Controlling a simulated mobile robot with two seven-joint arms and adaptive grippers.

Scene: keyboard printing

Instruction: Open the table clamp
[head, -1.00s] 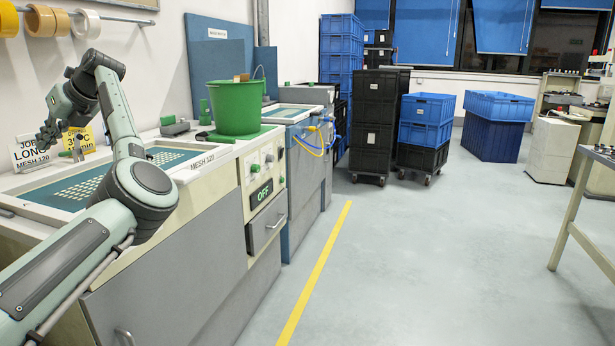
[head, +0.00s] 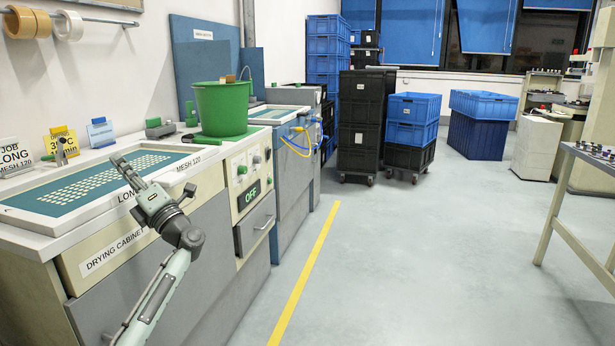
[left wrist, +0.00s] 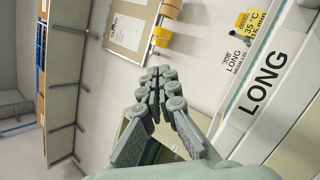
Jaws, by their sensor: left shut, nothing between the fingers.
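A small grey clamp-like fitting (head: 61,152) stands upright on the screen's back edge, left of and apart from the gripper. I cannot tell for sure which of these is the table clamp. My right gripper is not in view.
The screen frame (head: 60,222) marked LONG lies on the drying cabinet (head: 115,250). A green bucket (head: 221,108) stands behind it. Small signs (head: 100,131) line the back. Stacked crates (head: 362,110) stand farther off. The floor (head: 400,260) to the right is clear.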

